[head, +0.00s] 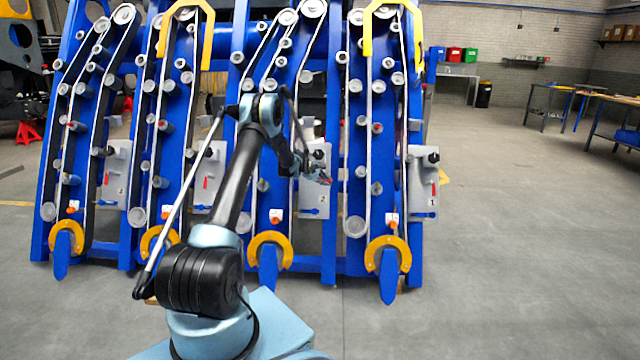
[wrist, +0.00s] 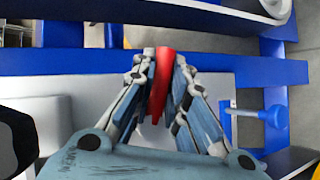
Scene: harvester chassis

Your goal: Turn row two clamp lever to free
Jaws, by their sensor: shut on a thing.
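The red clamp lever (wrist: 159,92) stands between the two fingers of my gripper (wrist: 161,66) in the wrist view. My gripper is shut on it, with a finger against each side. In the head view my gripper (head: 322,178) is at the grey panel marked 2 (head: 312,196), on the second row from the right. There the lever is mostly hidden by the gripper; only a bit of red shows. In the wrist view the pale panel face (wrist: 230,86) lies behind the fingers.
A blue T-handle (wrist: 262,116) sits just right of the gripper in the wrist view. Blue row frames (head: 335,130) with belts and rollers stand on both sides of the panel. Panel 1 (head: 423,185) is to the right. The floor (head: 520,230) at right is clear.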

